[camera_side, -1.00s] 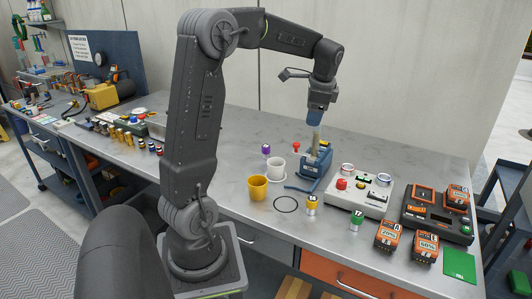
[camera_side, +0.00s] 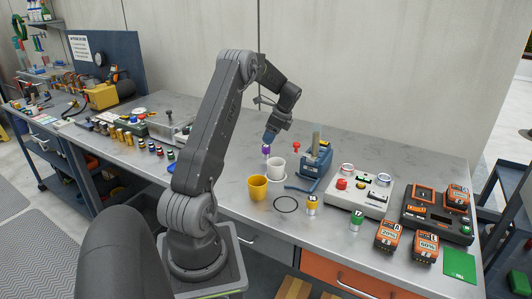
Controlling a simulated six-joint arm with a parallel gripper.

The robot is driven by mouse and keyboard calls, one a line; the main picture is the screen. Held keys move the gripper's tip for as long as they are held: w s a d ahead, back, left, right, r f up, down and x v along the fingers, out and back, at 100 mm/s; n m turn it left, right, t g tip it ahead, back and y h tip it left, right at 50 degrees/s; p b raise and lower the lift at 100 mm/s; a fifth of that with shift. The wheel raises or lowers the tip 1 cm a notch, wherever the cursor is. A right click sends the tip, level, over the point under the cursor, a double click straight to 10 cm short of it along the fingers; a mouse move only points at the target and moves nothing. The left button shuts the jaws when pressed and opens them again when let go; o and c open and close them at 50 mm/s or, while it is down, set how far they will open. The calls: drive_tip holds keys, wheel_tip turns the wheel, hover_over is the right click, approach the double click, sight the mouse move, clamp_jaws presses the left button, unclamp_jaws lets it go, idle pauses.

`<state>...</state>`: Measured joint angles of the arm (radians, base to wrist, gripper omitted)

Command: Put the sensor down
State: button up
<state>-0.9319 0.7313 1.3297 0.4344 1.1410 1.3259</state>
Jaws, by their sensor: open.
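My gripper (camera_side: 269,140) is open, with its tip just above a small purple-topped cylinder (camera_side: 266,151) at the back of the bench. Whether it touches the cylinder is too small to tell. Similar small cylinders stand at the front, one yellow (camera_side: 312,205) and one green (camera_side: 356,220). I cannot tell which of them is the sensor. A blue holder (camera_side: 314,176) to the right of my gripper has an upright metal piece (camera_side: 316,140) standing in it.
A white cup (camera_side: 278,166) on a saucer and a yellow cup (camera_side: 258,188) stand close in front of my gripper. A black ring (camera_side: 286,205) lies on the bench. A white button box (camera_side: 358,190) and a dark charger (camera_side: 437,217) with orange batteries fill the right.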

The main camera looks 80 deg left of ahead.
sight(266, 146)
drive_tip(key=shift+d+x, duration=0.15)
drive_tip(key=shift+x, duration=1.35)
drive_tip(key=shift+d+x, duration=0.1)
drive_tip(key=shift+x, duration=1.4)
drive_tip(key=shift+f, duration=0.1)
drive_tip(key=shift+c, duration=0.3)
drive_tip(key=c, duration=1)
